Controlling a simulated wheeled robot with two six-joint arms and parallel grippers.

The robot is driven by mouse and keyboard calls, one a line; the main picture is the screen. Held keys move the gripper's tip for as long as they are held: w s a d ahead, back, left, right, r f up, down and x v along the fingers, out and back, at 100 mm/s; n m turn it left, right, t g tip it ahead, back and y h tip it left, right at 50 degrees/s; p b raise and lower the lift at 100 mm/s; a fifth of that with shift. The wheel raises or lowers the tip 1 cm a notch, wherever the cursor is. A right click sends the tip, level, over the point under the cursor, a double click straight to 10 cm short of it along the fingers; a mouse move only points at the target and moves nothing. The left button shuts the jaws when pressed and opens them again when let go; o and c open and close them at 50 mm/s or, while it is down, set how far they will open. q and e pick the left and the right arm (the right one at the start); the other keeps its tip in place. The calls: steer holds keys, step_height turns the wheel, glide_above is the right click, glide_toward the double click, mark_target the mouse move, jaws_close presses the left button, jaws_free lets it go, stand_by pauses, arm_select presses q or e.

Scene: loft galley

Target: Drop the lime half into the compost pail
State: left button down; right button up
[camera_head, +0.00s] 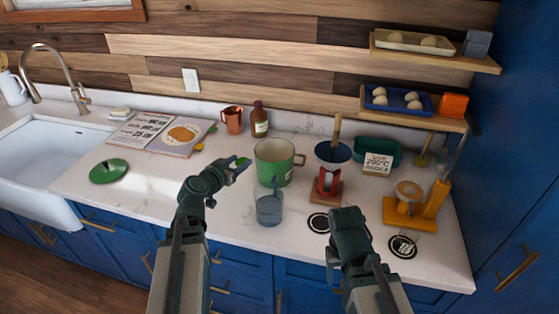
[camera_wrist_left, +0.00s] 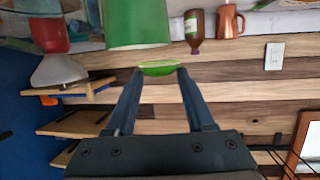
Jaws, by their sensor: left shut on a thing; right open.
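My left gripper (camera_head: 240,165) is shut on the lime half (camera_head: 242,161), just left of the green compost pail (camera_head: 270,161). In the left wrist view the lime half (camera_wrist_left: 158,68) sits between the fingertips, with its pale cut face showing. The pail (camera_wrist_left: 136,25) is close beside it there. In the head view the pail stands upright with its top open; its bottom is hidden. A round green lid (camera_head: 109,171) lies on the counter to the left. My right gripper (camera_head: 349,222) is open, low in front of the counter; its fingers are hard to make out.
A clear glass (camera_head: 269,209) stands directly in front of the pail. A red-based device with a dark bowl (camera_head: 331,168) stands to its right. A brown bottle (camera_head: 259,121) and copper jug (camera_head: 232,120) are behind. An open book (camera_head: 160,132) lies left.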

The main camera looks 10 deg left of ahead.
arm_select(q)
steer(key=w+d+r+m+h+p, duration=0.25)
steer(key=w+d, duration=0.25)
steer(key=w, duration=0.8)
steer(key=shift+n+g, duration=0.25)
steer(key=shift+g, duration=0.05)
steer(key=f+b, duration=0.3)
steer(key=b, duration=0.1)
steer(key=f+b, duration=0.2)
steer(key=shift+s+d+f, duration=0.1)
steer(key=shift+s+f, duration=0.2)
steer(key=shift+s, duration=0.05)
steer(key=shift+c, duration=0.9)
jaws_free()
steer(key=p+v, duration=0.4)
steer(key=v, duration=0.9)
steer(key=shift+s+r, duration=0.2)
steer(key=shift+s, duration=0.15)
